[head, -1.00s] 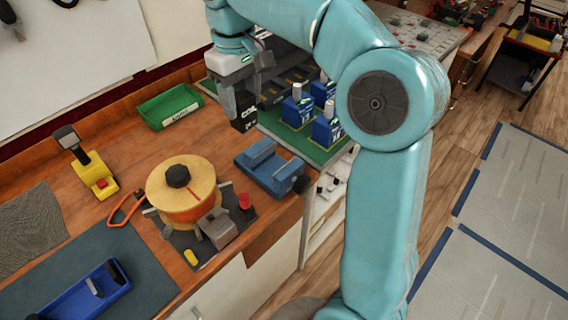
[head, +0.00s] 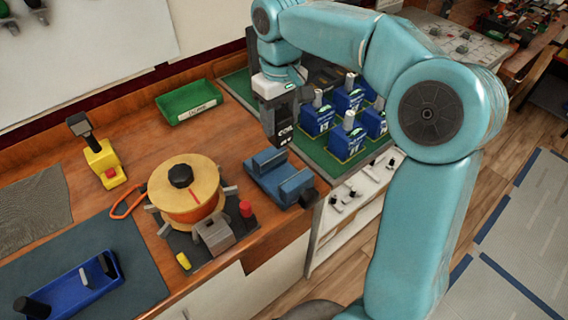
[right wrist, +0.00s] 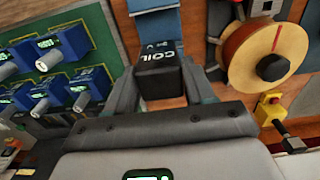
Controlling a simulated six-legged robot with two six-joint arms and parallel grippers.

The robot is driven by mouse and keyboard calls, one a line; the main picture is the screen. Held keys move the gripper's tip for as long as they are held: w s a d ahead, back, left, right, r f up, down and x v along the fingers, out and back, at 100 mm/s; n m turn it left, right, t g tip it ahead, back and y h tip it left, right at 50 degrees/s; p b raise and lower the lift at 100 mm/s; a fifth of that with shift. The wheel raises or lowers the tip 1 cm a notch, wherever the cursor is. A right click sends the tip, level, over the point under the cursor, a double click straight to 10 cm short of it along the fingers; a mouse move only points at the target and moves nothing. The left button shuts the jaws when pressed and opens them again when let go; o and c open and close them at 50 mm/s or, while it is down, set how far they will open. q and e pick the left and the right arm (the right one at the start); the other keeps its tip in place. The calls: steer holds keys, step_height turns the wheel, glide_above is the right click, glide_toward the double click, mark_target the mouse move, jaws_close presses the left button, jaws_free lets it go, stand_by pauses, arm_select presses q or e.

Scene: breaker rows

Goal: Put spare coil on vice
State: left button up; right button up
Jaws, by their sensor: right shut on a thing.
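The spare coil (head: 285,134) is a small black block with white lettering. My right gripper (head: 277,122) is shut on it and points down. The blue vice (head: 283,180) stands at the bench's front edge. In the head view the coil is just above the vice's rear jaw in the picture; I cannot tell if they touch. In the right wrist view the coil (right wrist: 161,78) sits between the fingers (right wrist: 163,95), with the blue vice (right wrist: 153,22) just beyond it, its near part hidden. My left gripper is not in view.
A winding spool (head: 184,190) on a dark base stands left of the vice. A green tray (head: 190,102) lies behind. Several blue breakers (head: 347,140) stand on the green panel to the right. A yellow tool (head: 103,162) and a blue tray (head: 80,290) are further left.

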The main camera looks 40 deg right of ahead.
glide_above(282, 177)
step_height(282, 177, down, 13)
steer(key=shift+a+f, duration=0.1)
steer(key=shift+f, duration=0.1)
steer(key=shift+f+b, duration=0.1)
steer(key=shift+b, duration=0.25)
steer(key=o, duration=1.2)
